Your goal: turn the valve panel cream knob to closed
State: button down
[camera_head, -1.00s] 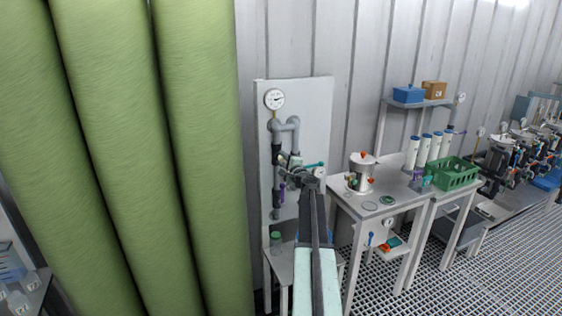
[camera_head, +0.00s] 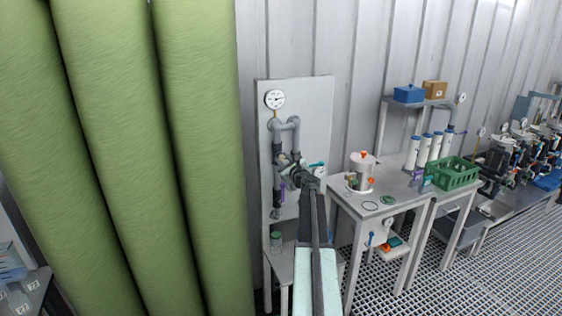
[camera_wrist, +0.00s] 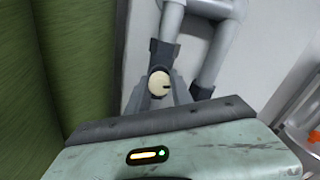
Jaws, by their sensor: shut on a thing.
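The valve panel (camera_head: 314,110) is a pale upright board on the wall with grey pipes and a gauge. In the wrist view the cream knob (camera_wrist: 159,84) is a round disc with a short dark mark at its right side, on a dark grey valve body (camera_wrist: 163,55). My gripper (camera_wrist: 160,94) is shut on the cream knob, with a finger on either side of it. In the head view my gripper (camera_head: 290,168) reaches the pipework, and my arm hides the cream knob. A teal handle (camera_head: 317,164) shows just right of my gripper.
Large green cylinders (camera_head: 200,130) stand close on the left. A small jar (camera_head: 276,240) sits on the low stand below the panel.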

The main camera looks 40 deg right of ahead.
jog(key=shift+w+a+m, duration=0.1)
jog(key=shift+a+m, duration=0.05)
jog(key=shift+m, duration=1.35)
jog(key=c, duration=1.1)
grip_release()
jog(key=v, duration=0.7)
jog(key=shift+s, duration=0.4)
